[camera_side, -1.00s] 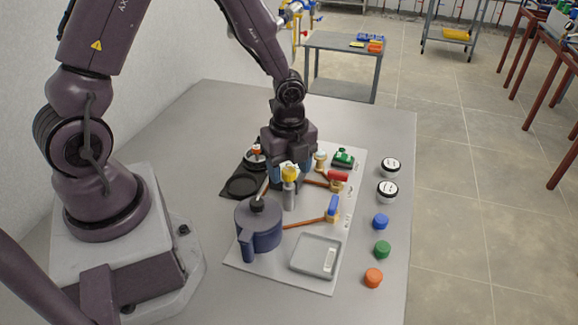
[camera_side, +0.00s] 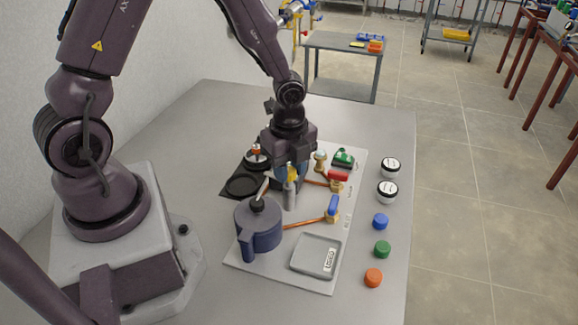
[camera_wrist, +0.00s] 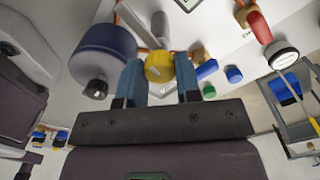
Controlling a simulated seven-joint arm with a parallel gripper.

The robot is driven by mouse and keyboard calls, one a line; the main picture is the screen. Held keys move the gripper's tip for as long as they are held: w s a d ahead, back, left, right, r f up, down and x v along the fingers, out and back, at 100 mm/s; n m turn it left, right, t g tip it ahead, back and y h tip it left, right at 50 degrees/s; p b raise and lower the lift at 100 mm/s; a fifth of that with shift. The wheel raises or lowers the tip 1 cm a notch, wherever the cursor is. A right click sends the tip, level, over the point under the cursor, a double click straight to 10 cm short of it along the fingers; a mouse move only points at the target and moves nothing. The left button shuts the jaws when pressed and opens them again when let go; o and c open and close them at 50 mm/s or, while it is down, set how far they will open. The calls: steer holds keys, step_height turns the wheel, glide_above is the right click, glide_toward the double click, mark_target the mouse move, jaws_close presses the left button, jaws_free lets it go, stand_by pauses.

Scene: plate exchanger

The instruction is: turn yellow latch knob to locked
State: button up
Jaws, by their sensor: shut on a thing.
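The yellow latch knob (camera_side: 292,173) sits on top of an upright grey post (camera_side: 289,196) on the light board. My gripper (camera_side: 291,174) is down at the knob from above, its blue fingers partly hiding it in the side view. In the wrist view the yellow knob (camera_wrist: 158,67) lies between the two blue-grey fingers (camera_wrist: 160,80), which are shut on it. The contact faces are partly hidden, and I cannot read the latch's locked position from these frames.
A dark blue pot (camera_side: 258,228) stands close in front of the post. A red-handled valve (camera_side: 337,177) and a blue-handled valve (camera_side: 333,206) are to its right. A grey tray (camera_side: 300,266) lies at the front. Jars (camera_side: 387,190) and coloured caps (camera_side: 382,249) line the right side.

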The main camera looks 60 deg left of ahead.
mark_target(289, 170)
steer(key=n, duration=0.8)
steer(key=shift+n, duration=0.4)
steer(key=n, duration=0.4)
steer(key=shift+n, duration=1.9)
steer(key=o, duration=0.9)
step_height(289, 170, up, 13)
